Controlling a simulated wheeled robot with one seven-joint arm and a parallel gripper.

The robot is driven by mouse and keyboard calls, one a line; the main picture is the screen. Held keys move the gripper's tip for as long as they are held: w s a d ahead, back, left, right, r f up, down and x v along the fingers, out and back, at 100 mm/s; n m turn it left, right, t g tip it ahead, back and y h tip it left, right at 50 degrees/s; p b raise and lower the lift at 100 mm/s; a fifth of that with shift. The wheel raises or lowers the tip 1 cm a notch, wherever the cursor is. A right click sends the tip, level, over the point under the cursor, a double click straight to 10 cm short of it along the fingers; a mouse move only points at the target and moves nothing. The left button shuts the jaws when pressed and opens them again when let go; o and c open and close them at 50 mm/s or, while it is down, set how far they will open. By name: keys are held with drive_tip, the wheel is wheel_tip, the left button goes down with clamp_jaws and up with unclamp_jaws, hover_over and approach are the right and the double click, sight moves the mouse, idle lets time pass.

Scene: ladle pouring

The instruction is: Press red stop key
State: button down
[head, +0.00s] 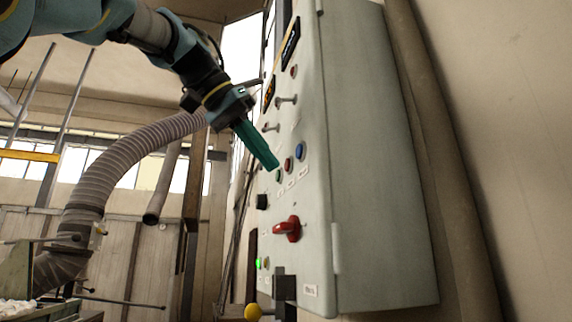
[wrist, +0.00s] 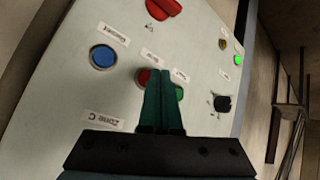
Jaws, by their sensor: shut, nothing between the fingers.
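The red key (wrist: 144,77) is a round button on the grey control panel (wrist: 60,100), partly hidden by my left finger in the wrist view. In the head view the red key (head: 288,165) sits between the blue and green buttons. My gripper (head: 276,166) has green fingers, shut together and empty, pointing at the panel. In the wrist view the fingertips of my gripper (wrist: 160,72) lie between the red key and the green button (wrist: 179,93). I cannot tell whether they touch the panel.
A blue button (wrist: 103,57) is left of the red key in the wrist view. A red rotary handle (head: 289,229) sticks out lower on the panel. A black knob (wrist: 222,103) and a lit green lamp (wrist: 239,60) are nearby. A ribbed hose (head: 115,170) stands at left.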

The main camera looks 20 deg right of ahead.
drive_tip(key=shift+d, duration=0.3)
drive_tip(key=shift+s+d, duration=0.1)
drive_tip(key=shift+d, duration=0.3)
idle(0.6)
drive_tip(key=shift+a, duration=0.8)
drive_tip(key=shift+a, duration=0.1)
drive_tip(key=shift+w+a, duration=0.2)
drive_tip(key=shift+a, duration=1)
drive_tip(key=shift+w+a, duration=0.2)
drive_tip(key=shift+a, duration=1)
drive_tip(key=shift+w, duration=0.1)
